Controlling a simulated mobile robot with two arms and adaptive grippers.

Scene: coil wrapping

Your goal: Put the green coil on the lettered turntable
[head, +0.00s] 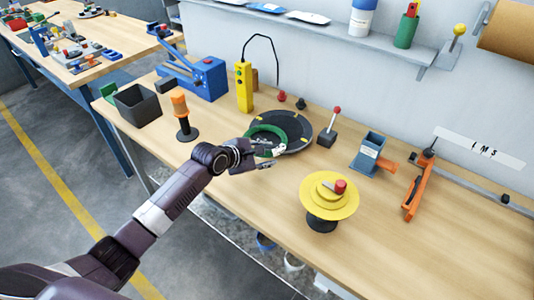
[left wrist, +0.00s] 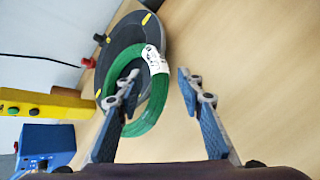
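The green coil (head: 257,132), a ring with a white label, lies over the left part of a dark round turntable (head: 299,143). In the left wrist view the coil (left wrist: 152,115) overlaps the edge of the dark disc (left wrist: 117,40). I cannot tell whether it lies flat or is tilted. My left gripper (head: 272,153) is at the coil's near side. In the left wrist view its fingers (left wrist: 157,76) are spread apart, one over the coil's opening and one outside its rim. I can read no letters on the disc. My right gripper is not in view.
A yellow stepped turntable (head: 318,209) with a red knob stands front right. A black-and-orange tool (head: 182,112), yellow control box (head: 244,87) and blue machine (head: 205,80) stand left. A red-knobbed lever (head: 328,135) and blue dispenser (head: 368,150) stand right. The front right tabletop is clear.

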